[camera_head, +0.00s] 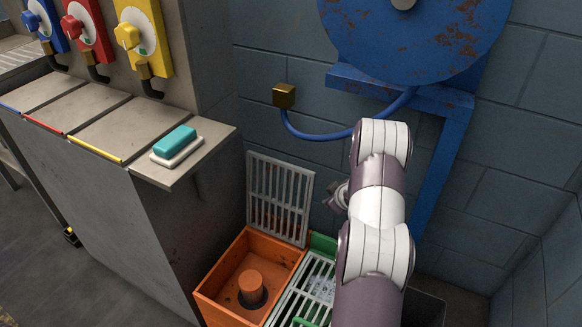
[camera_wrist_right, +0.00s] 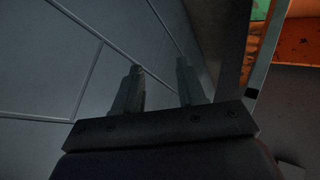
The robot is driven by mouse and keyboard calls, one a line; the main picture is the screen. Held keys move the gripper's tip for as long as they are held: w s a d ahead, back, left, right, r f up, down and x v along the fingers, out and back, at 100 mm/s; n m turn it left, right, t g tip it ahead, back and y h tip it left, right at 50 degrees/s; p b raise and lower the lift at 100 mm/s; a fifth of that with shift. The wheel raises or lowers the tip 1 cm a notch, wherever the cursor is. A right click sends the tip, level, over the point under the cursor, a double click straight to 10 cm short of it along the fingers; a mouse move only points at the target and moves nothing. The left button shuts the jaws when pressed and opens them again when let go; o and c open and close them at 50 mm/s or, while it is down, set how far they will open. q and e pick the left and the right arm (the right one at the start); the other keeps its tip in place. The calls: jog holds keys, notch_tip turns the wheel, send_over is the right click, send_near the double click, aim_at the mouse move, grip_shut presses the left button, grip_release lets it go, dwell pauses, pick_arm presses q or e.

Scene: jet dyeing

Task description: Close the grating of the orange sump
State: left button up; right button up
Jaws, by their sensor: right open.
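The orange sump (camera_head: 207,296) is an open orange box on the floor with a round orange plug-like piece inside. Its pale slatted grating (camera_head: 280,197) stands raised, nearly upright at the back edge by the wall. My right gripper (camera_head: 335,197) is just right of the raised grating, near the wall, partly hidden by my arm. In the wrist view its two fingers (camera_wrist_right: 158,68) are apart with nothing between them. An orange interior (camera_wrist_right: 296,45) shows at the upper right there. Contact with the grating cannot be told. My left gripper is not in view.
A green sump (camera_head: 322,243) with its grating lying flat is right of the orange one. A grey counter (camera_head: 185,180) with teal soap (camera_head: 175,140) is at left. A blue hose (camera_head: 320,136) and blue wheel (camera_head: 410,40) are above. The blue frame (camera_head: 440,165) stands behind my arm.

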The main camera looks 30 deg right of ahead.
jog(key=w+d+r+n+t+y, duration=0.25)
jog(key=w+r+n+t, duration=0.2)
jog(key=n, duration=0.25)
jog(key=s+a+r+n+t+y, duration=0.2)
jog(key=s+a+n+t+y, duration=0.15)
jog(key=n+y, duration=0.55)
jog(key=shift+g, duration=0.3)
jog(key=b+x, duration=0.3)
jog(key=x, duration=0.9)
jog(key=shift+d, duration=0.1)
jog(key=shift+w+r, duration=0.15)
jog(key=shift+w, duration=0.05)
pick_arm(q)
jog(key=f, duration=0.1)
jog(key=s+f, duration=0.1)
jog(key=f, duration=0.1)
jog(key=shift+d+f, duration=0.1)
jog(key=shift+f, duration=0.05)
pick_arm(e)
grip_shut()
